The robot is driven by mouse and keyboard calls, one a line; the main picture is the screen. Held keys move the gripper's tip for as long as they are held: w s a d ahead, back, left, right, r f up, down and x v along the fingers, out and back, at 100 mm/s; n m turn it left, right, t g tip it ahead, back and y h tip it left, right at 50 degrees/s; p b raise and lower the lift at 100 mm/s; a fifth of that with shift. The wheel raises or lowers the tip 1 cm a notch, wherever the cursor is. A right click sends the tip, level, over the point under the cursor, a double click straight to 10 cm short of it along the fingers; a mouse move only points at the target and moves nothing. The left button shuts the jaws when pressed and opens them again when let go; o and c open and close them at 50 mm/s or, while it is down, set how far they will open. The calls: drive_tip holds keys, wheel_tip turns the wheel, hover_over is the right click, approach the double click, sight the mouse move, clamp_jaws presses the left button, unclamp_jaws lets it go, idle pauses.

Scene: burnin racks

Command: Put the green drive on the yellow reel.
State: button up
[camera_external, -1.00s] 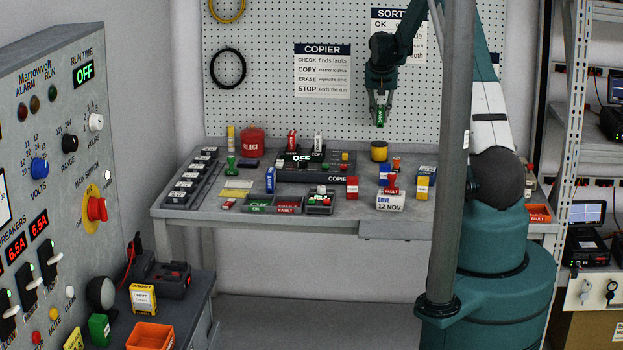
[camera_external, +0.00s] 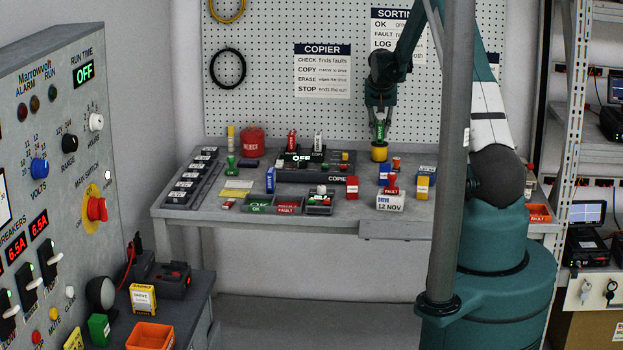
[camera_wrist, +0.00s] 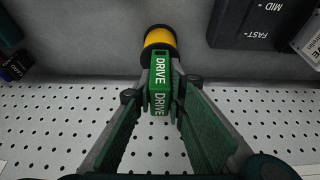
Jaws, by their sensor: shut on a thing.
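The green drive (camera_external: 380,132) is upright in my gripper (camera_external: 380,118), which is shut on it. In the wrist view the green drive (camera_wrist: 160,88) shows its white DRIVE lettering between the fingertips (camera_wrist: 160,95). The yellow reel (camera_external: 379,153) stands on the bench at the back, right of the copier. The drive is just above the reel in the external view. In the wrist view the reel (camera_wrist: 158,38) lies just beyond the drive's end, partly hidden by it. I cannot tell whether they touch.
The copier (camera_external: 312,172) stands left of the reel. An orange-topped reel (camera_external: 396,163) and blue drive (camera_external: 384,172) are close to its right and front. A red reject tub (camera_external: 252,141) stands further left. The pegboard (camera_external: 300,110) rises behind.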

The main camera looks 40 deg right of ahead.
drive_tip(key=shift+f, duration=0.35)
drive_tip(key=o, duration=0.9)
drive_tip(key=shift+r, duration=0.25)
drive_tip(key=shift+b+v, duration=0.3)
drive_tip(key=shift+v, duration=5.65)
drive_tip(key=shift+a, duration=0.1)
